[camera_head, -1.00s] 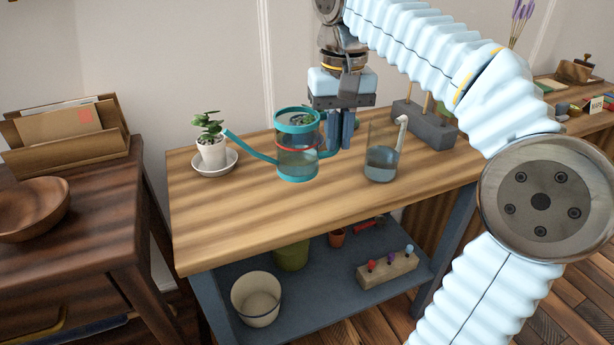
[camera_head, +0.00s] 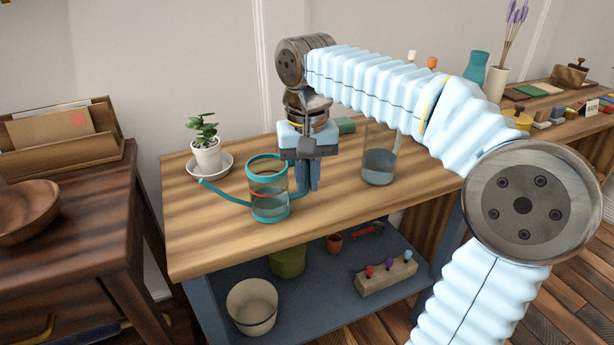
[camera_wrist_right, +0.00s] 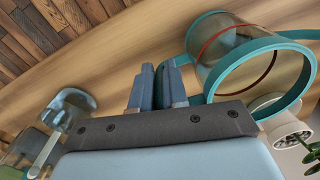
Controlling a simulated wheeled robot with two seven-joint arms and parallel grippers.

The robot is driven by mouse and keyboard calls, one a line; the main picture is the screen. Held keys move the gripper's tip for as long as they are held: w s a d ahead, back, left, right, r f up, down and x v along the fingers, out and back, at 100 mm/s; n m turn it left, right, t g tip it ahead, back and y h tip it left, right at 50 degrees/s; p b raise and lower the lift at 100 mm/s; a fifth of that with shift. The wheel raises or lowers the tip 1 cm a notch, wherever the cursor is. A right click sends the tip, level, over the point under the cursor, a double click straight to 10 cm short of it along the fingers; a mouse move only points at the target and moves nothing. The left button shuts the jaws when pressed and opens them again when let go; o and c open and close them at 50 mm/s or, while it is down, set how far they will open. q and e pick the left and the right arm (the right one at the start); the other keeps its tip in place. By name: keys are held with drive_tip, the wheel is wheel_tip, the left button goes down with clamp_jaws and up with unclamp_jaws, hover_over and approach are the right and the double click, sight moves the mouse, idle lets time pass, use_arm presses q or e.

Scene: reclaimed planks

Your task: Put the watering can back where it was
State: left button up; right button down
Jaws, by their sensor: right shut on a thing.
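The watering can (camera_head: 269,212) has a clear body with teal rims, a teal spout pointing left and a red line around it. It is upright at the front middle of the wooden workbench (camera_head: 215,245); I cannot tell whether its base touches the top. My right gripper (camera_head: 308,188) is shut on its handle, at the can's right side. In the right wrist view, the fingers (camera_wrist_right: 158,85) close on the handle beside the can's open top (camera_wrist_right: 262,45). The fingers partly hide the handle. My left gripper is not in view.
A potted plant (camera_head: 207,155) on a white saucer (camera_head: 222,172) stands behind and left of the can. A clear jug (camera_head: 379,165) with water stands to the right. A lower shelf (camera_head: 325,290) holds pots and a block. The bench's front left is clear.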

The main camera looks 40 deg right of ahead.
drive_tip(key=c, duration=1.1)
unclamp_jaws()
drive_tip(key=shift+c, duration=0.2)
wheel_tip(320, 180, up, 12)
drive_tip(key=p, duration=0.3)
